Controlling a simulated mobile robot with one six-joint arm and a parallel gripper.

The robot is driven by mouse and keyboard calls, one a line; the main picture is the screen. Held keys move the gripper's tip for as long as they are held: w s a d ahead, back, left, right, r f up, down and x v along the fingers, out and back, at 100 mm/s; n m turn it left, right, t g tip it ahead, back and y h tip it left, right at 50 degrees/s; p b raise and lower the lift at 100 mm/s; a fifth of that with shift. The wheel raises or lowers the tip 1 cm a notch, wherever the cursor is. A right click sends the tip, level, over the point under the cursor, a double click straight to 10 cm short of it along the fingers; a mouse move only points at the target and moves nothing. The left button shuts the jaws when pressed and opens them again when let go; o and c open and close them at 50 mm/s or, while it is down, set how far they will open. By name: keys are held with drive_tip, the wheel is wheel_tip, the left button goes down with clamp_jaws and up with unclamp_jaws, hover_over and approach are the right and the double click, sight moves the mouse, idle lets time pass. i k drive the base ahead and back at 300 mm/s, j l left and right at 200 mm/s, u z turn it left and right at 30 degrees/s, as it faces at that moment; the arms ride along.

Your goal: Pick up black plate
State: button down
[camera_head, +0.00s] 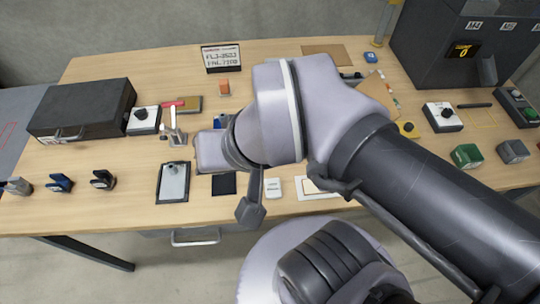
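A flat black square (224,184), which looks like the black plate, lies on the wooden table near its front edge. It sits between a dark-framed clipboard-like tray on its left and a small white item on its right. The end of my arm is above and just behind it. My gripper (250,208) shows only as a dark grey part hanging right of the plate, over the table's front edge. Its fingers cannot be made out, and the arm hides part of the table behind it.
The dark-framed tray (173,182) and the white item (273,188) lie close beside the plate. A black case (82,108) and a white knob box (143,121) stand at left. A dark machine (440,50) stands at back right.

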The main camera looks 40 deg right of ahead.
sight(225, 184)
drive_tip(key=i+j+z, duration=0.1)
drive_tip(key=j+z, duration=0.9)
